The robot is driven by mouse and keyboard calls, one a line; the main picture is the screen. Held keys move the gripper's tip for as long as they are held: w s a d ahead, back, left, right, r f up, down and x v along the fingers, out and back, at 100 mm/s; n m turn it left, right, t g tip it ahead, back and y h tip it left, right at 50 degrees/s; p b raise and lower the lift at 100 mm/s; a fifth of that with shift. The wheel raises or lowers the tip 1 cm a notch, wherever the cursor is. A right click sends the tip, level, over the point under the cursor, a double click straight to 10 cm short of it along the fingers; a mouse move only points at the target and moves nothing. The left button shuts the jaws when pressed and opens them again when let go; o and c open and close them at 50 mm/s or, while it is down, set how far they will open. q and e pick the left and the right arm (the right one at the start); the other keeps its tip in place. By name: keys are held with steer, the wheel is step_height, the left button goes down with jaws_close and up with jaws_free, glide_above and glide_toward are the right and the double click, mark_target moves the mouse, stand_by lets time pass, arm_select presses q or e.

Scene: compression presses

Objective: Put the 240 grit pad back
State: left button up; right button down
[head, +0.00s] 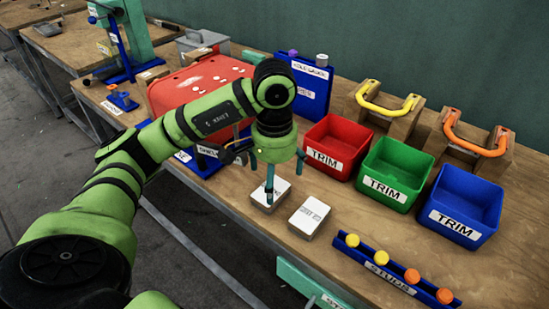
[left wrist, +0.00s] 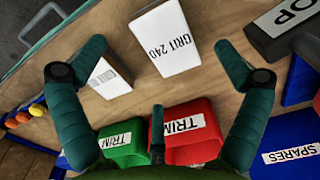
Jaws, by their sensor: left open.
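The 240 grit pad, a white block marked "GRIT 240" (left wrist: 167,42), lies on the wooden bench in the left wrist view. In the head view it appears to be the left white pad (head: 268,197), partly covered by a finger. A second white pad (head: 309,217) lies just to its right, and in the left wrist view (left wrist: 103,80) its label is unreadable. My left gripper (head: 277,172) is open, fingers down, over the 240 pad, with nothing held. Whether a finger touches it I cannot tell. My right gripper is not in view.
Red (head: 338,141), green (head: 394,174) and blue (head: 465,204) TRIM bins stand behind the pads. A blue studs rack (head: 361,256) lies right of them. Yellow-handled (head: 386,102) and orange-handled (head: 475,140) blocks stand at the back. A red press part (head: 195,80) stands left.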

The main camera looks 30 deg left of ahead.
mark_target(275, 192)
arm_select(q)
step_height(275, 192, up, 7)
steer(key=p, duration=0.1)
stand_by(0.7)
